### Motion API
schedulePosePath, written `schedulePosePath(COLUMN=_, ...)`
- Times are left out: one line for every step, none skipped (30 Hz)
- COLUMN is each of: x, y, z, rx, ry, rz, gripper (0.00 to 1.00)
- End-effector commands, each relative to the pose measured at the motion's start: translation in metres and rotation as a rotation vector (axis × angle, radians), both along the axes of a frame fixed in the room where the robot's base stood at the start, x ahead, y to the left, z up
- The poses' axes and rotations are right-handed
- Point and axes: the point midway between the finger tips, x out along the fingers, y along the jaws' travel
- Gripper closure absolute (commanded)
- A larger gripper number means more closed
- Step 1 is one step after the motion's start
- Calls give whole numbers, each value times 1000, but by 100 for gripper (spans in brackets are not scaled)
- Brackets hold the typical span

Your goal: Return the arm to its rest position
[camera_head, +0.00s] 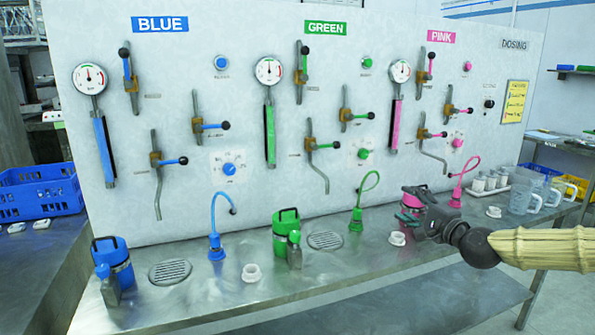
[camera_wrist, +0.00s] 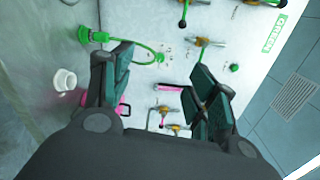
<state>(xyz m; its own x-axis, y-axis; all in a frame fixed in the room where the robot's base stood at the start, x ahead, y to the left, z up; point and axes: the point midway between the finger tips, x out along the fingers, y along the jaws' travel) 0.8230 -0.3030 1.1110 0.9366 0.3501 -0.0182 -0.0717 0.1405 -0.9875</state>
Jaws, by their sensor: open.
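My gripper (camera_head: 408,210) is at the right of the head view, above the front part of the metal bench (camera_head: 330,285). It points left toward the panel, and the cream-sleeved arm reaches in from the right edge. In the wrist view my gripper (camera_wrist: 165,85) has its two dark green-padded fingers spread apart with nothing held between them. A pink canister (camera_head: 415,197) stands behind the gripper in the head view and is partly hidden by it. I cannot tell whether the gripper touches it.
The upright panel (camera_head: 235,50) carries blue, green and pink valves and gauges. A blue canister (camera_head: 113,262), a green canister (camera_head: 285,225) and a green hose spout (camera_head: 356,220) stand on the bench. Clear jugs (camera_head: 523,200) and a tray of jars (camera_head: 478,185) are at the right.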

Motion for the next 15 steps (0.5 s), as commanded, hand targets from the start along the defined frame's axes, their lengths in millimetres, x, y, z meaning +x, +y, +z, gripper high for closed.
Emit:
schedulePosePath(x=-1, y=4, z=-8, rx=-12, ry=11, rz=4, gripper=42)
schedulePosePath(x=-2, y=7, z=-13, rx=-20, ry=18, rz=8, gripper=42)
schedulePosePath(x=-3, y=10, z=-19, rx=-31, ry=26, rz=12, gripper=42)
schedulePosePath(x=-3, y=13, z=-24, rx=-39, ry=33, rz=16, gripper=42)
schedulePosePath(x=-4, y=16, z=-30, rx=-48, ry=41, rz=19, gripper=42)
schedulePosePath(x=-6, y=20, z=-38, rx=-60, ry=51, rz=25, gripper=42)
schedulePosePath(x=-7, y=24, z=-43, rx=-69, ry=59, rz=29, gripper=42)
schedulePosePath(x=-8, y=27, z=-49, rx=-78, ry=67, rz=33, gripper=42)
schedulePosePath(x=-10, y=32, z=-58, rx=-92, ry=78, rz=40, gripper=42)
schedulePosePath(x=-12, y=35, z=-64, rx=-104, ry=86, rz=45, gripper=42)
schedulePosePath(x=-13, y=40, z=-72, rx=-116, ry=96, rz=51, gripper=42)
schedulePosePath(x=-16, y=45, z=-82, rx=-132, ry=110, rz=59, gripper=42)
schedulePosePath(x=-18, y=50, z=-91, rx=-146, ry=120, rz=66, gripper=42)
schedulePosePath(x=-21, y=54, z=-99, rx=-161, ry=132, rz=73, gripper=42)
schedulePosePath(x=-25, y=61, z=-112, rx=-181, ry=149, rz=83, gripper=42)
